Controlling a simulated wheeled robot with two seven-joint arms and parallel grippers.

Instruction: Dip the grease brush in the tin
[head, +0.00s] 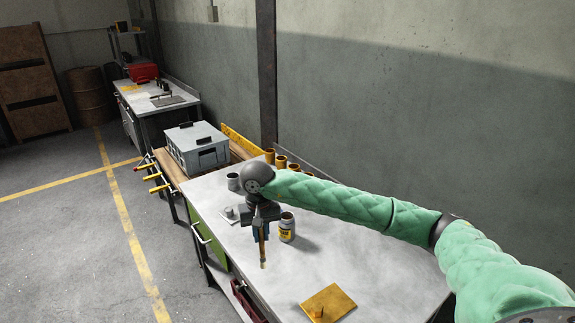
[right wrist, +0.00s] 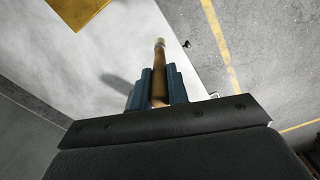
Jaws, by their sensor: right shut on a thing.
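My right gripper (head: 261,222) is shut on the grease brush (head: 262,250), which has a brown wooden handle and a pale tip. The brush hangs tip down above the table, to the left of the tin in the head view. The right wrist view also shows the brush (right wrist: 159,70) between the blue fingers (right wrist: 159,88). The tin (head: 287,228), with a yellow label and an open-looking top, stands upright on the table just right of the gripper. The brush and tin look apart. My left gripper is not in view.
The grey table (head: 345,270) carries a yellow plate with a knob (head: 328,303) near its front. The wall runs along the right.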

